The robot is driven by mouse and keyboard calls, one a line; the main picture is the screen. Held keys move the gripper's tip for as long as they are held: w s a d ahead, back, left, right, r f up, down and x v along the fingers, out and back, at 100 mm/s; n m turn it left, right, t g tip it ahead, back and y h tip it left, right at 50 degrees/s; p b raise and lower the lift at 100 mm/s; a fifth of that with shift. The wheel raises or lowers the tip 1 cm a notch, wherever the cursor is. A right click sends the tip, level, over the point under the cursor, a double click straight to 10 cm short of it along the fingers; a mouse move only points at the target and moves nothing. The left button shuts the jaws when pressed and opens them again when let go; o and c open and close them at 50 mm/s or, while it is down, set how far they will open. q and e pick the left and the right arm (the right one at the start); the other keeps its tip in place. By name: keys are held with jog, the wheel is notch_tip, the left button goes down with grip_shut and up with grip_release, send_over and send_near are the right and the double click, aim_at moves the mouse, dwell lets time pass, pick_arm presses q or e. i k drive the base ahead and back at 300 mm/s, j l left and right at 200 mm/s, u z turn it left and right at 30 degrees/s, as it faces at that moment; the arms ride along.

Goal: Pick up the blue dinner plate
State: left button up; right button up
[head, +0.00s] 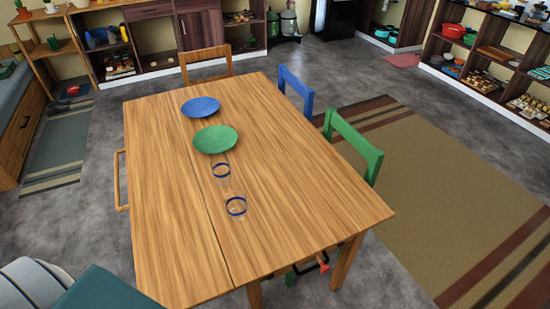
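The blue dinner plate (201,107) lies flat near the far end of the wooden table (290,200) in the head view. A green plate (215,140) lies just in front of it, close to its near edge. Neither of my grippers shows in the head view, so I cannot see whether they are open or shut. Nothing is touching the blue plate from above.
Two clear glasses with blue rims (221,171) stand in front of the green plate. Blue (295,90), green (352,145) and wooden (206,65) chairs stand around the table. Open floor and a striped rug (450,200) lie to the right. Shelves line the back.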

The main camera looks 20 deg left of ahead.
aim_at(202, 108)
jog(key=u, duration=0.9)
